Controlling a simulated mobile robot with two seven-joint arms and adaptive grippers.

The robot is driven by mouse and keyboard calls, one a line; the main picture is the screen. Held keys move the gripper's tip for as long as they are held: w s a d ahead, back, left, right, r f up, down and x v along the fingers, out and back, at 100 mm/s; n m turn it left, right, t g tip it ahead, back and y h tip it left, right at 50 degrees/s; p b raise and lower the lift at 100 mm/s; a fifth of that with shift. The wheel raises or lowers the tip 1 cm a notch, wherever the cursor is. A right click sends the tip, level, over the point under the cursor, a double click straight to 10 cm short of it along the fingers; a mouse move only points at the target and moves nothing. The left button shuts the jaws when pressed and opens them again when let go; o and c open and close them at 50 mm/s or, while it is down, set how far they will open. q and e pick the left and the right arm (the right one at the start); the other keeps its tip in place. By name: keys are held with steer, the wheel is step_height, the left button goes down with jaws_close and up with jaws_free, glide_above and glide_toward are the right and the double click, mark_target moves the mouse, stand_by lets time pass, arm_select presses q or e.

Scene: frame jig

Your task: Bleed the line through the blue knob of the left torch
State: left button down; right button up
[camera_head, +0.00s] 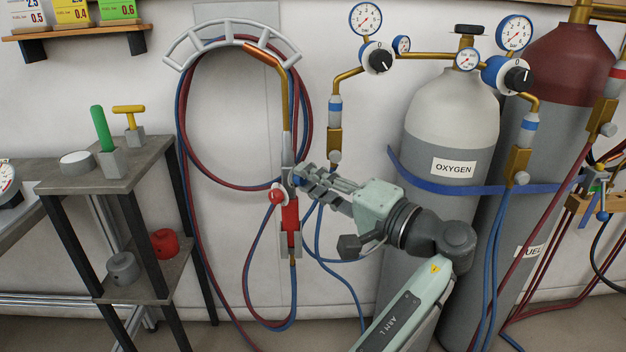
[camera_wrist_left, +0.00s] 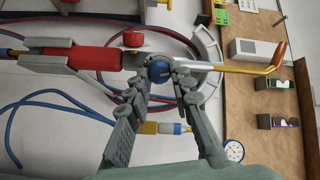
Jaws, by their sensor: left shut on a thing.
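The left torch hangs upright on the wall, with a red handle (camera_head: 291,216), a grey body and a bent brass tube (camera_head: 285,92). A red knob (camera_head: 277,195) sticks out on its left side. In the left wrist view the torch lies across the top, with its red handle (camera_wrist_left: 85,60) and red knob (camera_wrist_left: 133,38). The blue knob (camera_wrist_left: 159,70) is between the fingertips of my left gripper (camera_wrist_left: 161,76), which is shut on it. In the head view my left gripper (camera_head: 301,176) reaches the torch from the right and mostly hides the blue knob. My right gripper is not in view.
A grey oxygen cylinder (camera_head: 432,130) and a dark red-topped fuel cylinder (camera_head: 575,70) stand at right behind a blue strap. Red and blue hoses (camera_head: 186,150) loop around the torch. A small shelf stand (camera_head: 135,160) is at left.

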arm_select(q)
steer(key=shift+f+m, duration=0.1)
steer(key=shift+m, duration=1.6)
steer(key=c, duration=1.3)
jaws_free()
steer(key=shift+d, duration=0.1)
steer(key=v, duration=0.7)
steer(key=shift+s, duration=0.2)
